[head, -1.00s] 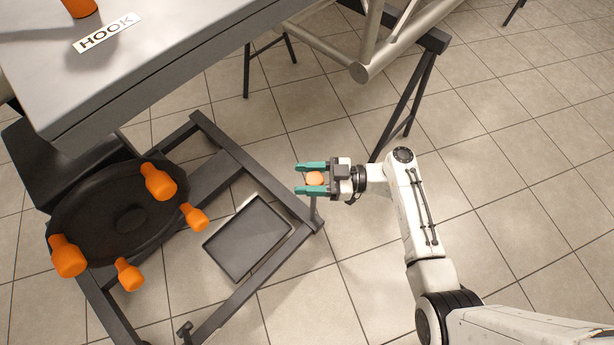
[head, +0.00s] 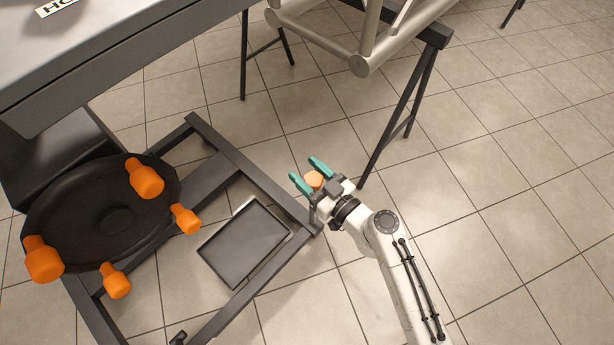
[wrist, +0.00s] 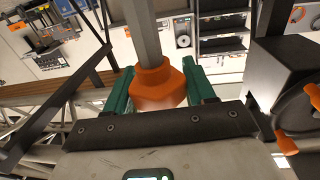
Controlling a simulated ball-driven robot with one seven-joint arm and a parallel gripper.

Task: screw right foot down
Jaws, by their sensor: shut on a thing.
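My gripper hides part of the corner, and I cannot tell how far the foot is from the floor.
A black disc (head: 95,225) with several orange knobs stands at the left. A dark tray (head: 285,236) lies inside the frame. A grey table (head: 120,62) is at upper left. A black trestle (head: 400,110) holds a metal truss (head: 359,65). The tiled floor at right is clear.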

